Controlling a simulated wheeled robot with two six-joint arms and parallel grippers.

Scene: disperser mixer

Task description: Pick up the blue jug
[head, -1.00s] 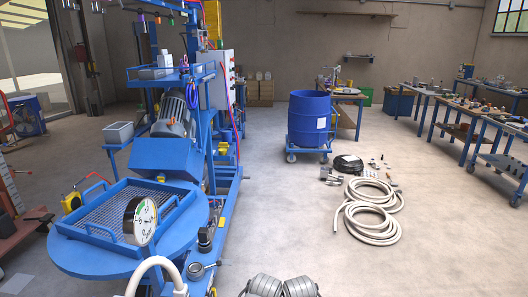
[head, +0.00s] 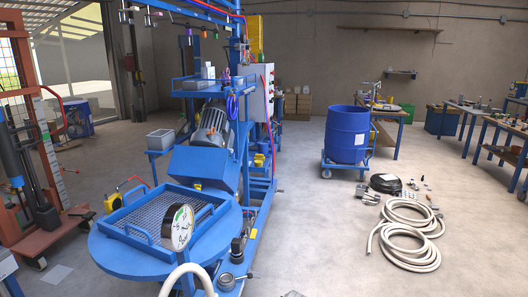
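I cannot make out a blue jug in the head view. The large blue thing right of centre is a drum (head: 347,135) with a white label, upright on a blue wheeled dolly (head: 346,170); it is not a jug. Neither of my grippers is in view.
A blue mixer machine with a round blue platform (head: 118,248), a mesh tray and a dial gauge (head: 179,228) fills the centre left. Coiled pale hoses (head: 410,258) lie on the floor at right. Workbenches stand at far right. A red-brown frame (head: 75,222) stands at left.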

